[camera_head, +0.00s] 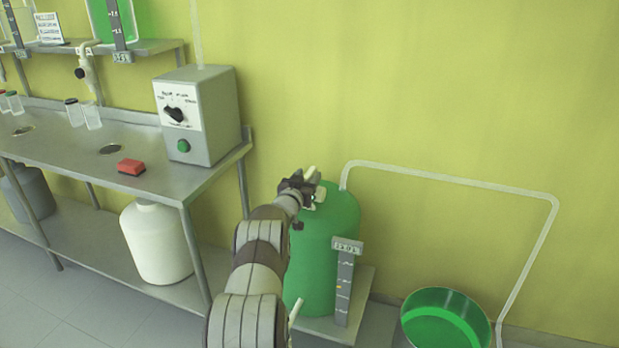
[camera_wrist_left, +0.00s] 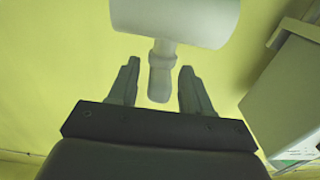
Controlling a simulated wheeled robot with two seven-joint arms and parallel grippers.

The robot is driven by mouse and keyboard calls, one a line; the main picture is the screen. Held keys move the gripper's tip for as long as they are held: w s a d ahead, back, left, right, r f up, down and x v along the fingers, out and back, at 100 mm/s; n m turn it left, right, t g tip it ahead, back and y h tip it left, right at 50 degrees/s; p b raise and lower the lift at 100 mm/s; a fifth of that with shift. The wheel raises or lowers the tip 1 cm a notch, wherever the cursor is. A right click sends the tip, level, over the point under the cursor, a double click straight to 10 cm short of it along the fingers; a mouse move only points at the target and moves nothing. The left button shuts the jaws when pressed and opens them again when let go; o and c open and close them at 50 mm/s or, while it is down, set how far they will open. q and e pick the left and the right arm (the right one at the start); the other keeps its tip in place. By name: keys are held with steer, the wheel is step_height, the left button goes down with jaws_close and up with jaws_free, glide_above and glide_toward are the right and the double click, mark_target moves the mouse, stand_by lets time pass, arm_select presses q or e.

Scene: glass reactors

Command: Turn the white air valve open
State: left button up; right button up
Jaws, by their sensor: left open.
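The white air valve (camera_head: 319,194) sits at the top of the green tank (camera_head: 328,240), partly hidden behind my left gripper in the head view. In the left wrist view a white valve body (camera_wrist_left: 176,18) fills the top, with a narrower white stem (camera_wrist_left: 160,80) pointing down from it. My left gripper (camera_head: 307,182) is at the tank's top, beside the valve. In the left wrist view its two fingers (camera_wrist_left: 157,88) are open, one on each side of the stem, with gaps on both sides. My right gripper is not in view.
A steel bench (camera_head: 65,152) on the left carries a grey control box (camera_head: 217,115) and a red block (camera_head: 131,167). A white jug (camera_head: 157,242) stands below it. A clear tube (camera_head: 450,180) runs from the tank along the wall. A green basin (camera_head: 445,325) is at lower right.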

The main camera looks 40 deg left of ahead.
arm_select(q)
steer(key=shift+x, duration=1.05)
steer(key=shift+d, duration=0.1)
